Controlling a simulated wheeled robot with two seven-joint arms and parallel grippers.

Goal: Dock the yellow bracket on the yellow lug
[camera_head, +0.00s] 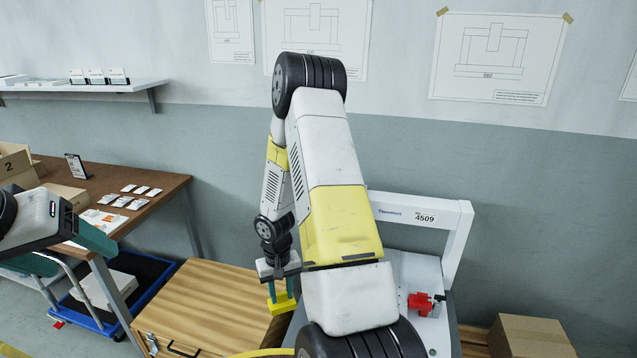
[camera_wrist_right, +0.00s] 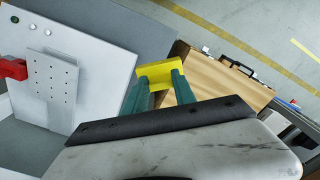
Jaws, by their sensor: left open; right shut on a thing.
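My right gripper (camera_head: 281,290) is shut on the yellow bracket (camera_head: 282,304) and holds it above the gap between the wooden case and the white fixture. In the right wrist view the bracket (camera_wrist_right: 155,73) sits across the tips of the green fingers (camera_wrist_right: 158,92). The white fixture (camera_head: 457,240) carries the label 4509; my right arm covers much of it in the head view. I cannot make out the yellow lug in either view. My left gripper (camera_head: 78,252) is open and empty at the left edge, near the brown table.
A red part (camera_head: 424,303) is mounted on the fixture's right side. A wooden case (camera_head: 205,300) lies left of the fixture. A cardboard box (camera_head: 530,337) stands at the lower right. A brown table (camera_head: 150,190) with small packets and a blue cart (camera_head: 150,272) are at left.

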